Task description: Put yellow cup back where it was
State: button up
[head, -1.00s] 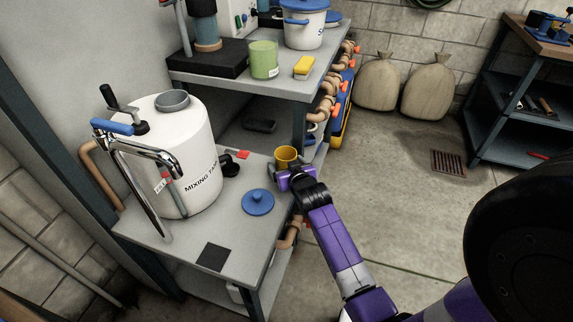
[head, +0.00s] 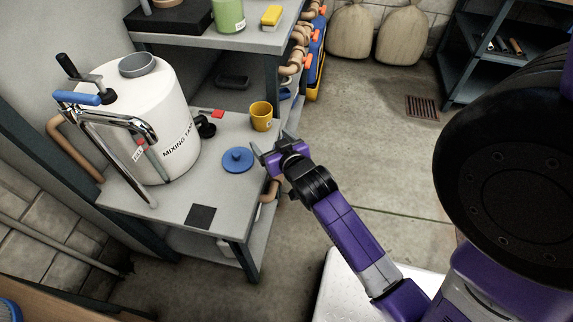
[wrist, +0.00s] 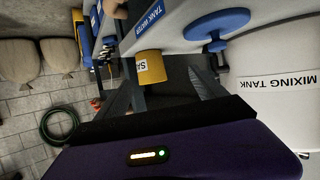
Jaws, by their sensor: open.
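The yellow cup (head: 261,116) stands upright on the grey lower table (head: 226,190), near its right edge and behind the blue lid. In the wrist view the yellow cup (wrist: 151,67) shows a white label and lies beyond the fingers. My gripper (head: 270,146) is open and empty, at the table's right edge, in front of the cup and apart from it.
The blue round lid (head: 238,159) lies on the table left of my gripper. A white mixing tank (head: 166,120) with a tap stands at the left. A dark square (head: 201,216) lies at the front.

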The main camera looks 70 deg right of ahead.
jog(key=s+a+r+n+t+y, duration=0.25)
jog(key=s+a, duration=0.25)
jog(key=a, duration=0.8)
jog(key=s+a+r+n+t+y, duration=0.2)
jog(key=s+a+n+y, duration=0.2)
jog(key=a, duration=0.8)
jog(key=s+a+r+n+t+y, duration=0.1)
jog(key=s+a+r+n+y, duration=0.1)
jog(key=s+a+r, duration=0.4)
jog(key=shift+s+r+y, duration=0.3)
jog(key=shift+r+y, duration=0.05)
jog(key=shift+y, duration=0.4)
jog(key=shift+n, duration=0.25)
notch_tip(320, 180, up, 9)
jog(key=p, duration=0.9)
